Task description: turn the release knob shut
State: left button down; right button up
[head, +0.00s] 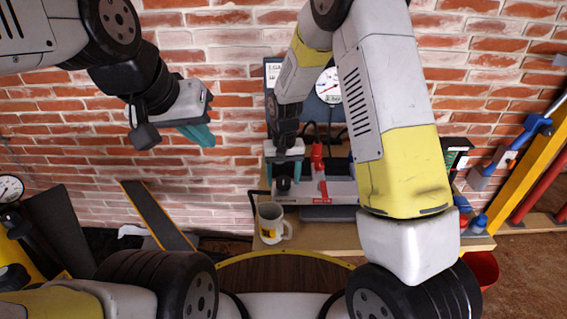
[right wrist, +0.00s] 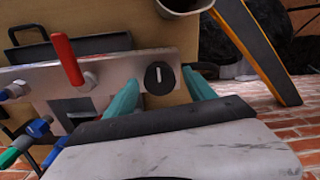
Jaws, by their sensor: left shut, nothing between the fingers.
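The release knob (head: 283,185) is a round black dial on the grey metal panel (head: 342,189) on the bench. In the right wrist view the knob (right wrist: 159,78) shows a white mark running nearly straight up and down. My right gripper (head: 285,166) is open above the panel, its teal fingers (right wrist: 161,92) spread on either side of the knob. I cannot tell whether they touch it. My left gripper (head: 203,135) is shut and empty, up at the left in front of the brick wall, well away from the knob.
A red lever (right wrist: 66,58) stands on the panel beside the knob; it also shows in the head view (head: 317,158). A mug (head: 270,224) stands on the wooden bench (head: 340,237) close to the knob. A dial gauge (head: 328,84) is behind. My right arm covers the panel's right part.

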notch_tip(320, 180, up, 8)
jog(key=shift+f, duration=0.25)
jog(key=shift+r, duration=0.15)
dwell(0.3)
jog(key=shift+d+r, duration=0.15)
jog(key=shift+r, duration=0.1)
notch_tip(320, 180, up, 7)
jog(key=t+y, duration=0.1)
send_over(284, 179)
jog(key=s+d, duration=0.3)
jog(key=d, duration=0.1)
jog(key=s+d+r+t, duration=0.2)
jog(key=s+d+r, duration=0.35)
jog(key=r, duration=0.25)
jog(key=s+d+r+t, duration=0.1)
jog(key=s+d+r, duration=0.1)
jog(key=s, duration=0.4)
jog(key=s+d+r+m+t+y, duration=0.1)
jog(key=s+d+r+t, duration=0.1)
jog(key=s, duration=0.5)
jog(key=shift+d+r, duration=0.3)
jog(key=shift+r, duration=0.2)
